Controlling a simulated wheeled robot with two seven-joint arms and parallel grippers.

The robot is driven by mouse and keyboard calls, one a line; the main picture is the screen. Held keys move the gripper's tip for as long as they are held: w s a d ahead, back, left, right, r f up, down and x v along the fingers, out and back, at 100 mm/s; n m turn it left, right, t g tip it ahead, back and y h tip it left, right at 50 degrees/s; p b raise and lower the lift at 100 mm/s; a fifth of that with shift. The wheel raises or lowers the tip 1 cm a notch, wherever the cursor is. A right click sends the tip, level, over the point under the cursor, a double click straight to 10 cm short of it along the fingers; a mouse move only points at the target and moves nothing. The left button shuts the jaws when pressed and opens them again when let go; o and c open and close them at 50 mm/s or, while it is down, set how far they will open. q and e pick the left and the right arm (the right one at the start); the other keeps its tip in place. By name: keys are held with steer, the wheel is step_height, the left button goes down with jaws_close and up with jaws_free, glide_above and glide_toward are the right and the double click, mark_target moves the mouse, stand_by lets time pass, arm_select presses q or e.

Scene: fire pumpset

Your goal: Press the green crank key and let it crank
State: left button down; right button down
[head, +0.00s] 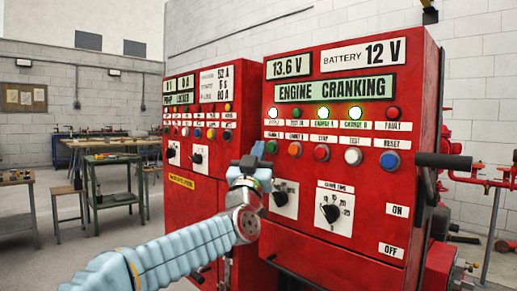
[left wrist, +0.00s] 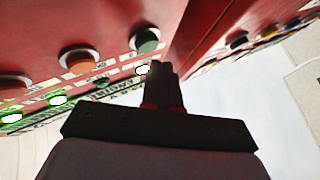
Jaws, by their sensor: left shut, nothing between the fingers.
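The red control panel (head: 335,262) faces me, and its display (head: 335,89) reads ENGINE CRANKING. The green key (head: 271,147) is at the left end of the button row; it also shows in the left wrist view (left wrist: 147,40). My left gripper (head: 257,152) is shut and empty, its tips at the left side of the green key. In the left wrist view the dark fingers (left wrist: 160,72) end close by the key; I cannot tell whether they touch it or how far it is pressed. My right gripper is not in view.
An orange button (head: 295,149) and several other buttons continue the row rightward. Lit lamps (head: 323,113) sit above. A black handle (head: 445,160) juts from the panel's right side. A second red panel (head: 190,210) stands at the left. Tables (head: 115,160) are behind.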

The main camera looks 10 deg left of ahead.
arm_select(q)
steer(key=s+a+b, duration=0.2)
steer(key=s+b, duration=0.1)
steer(key=s, duration=0.1)
steer(key=shift+s+a, duration=0.1)
steer(key=shift+a, duration=0.3)
stand_by(0.6)
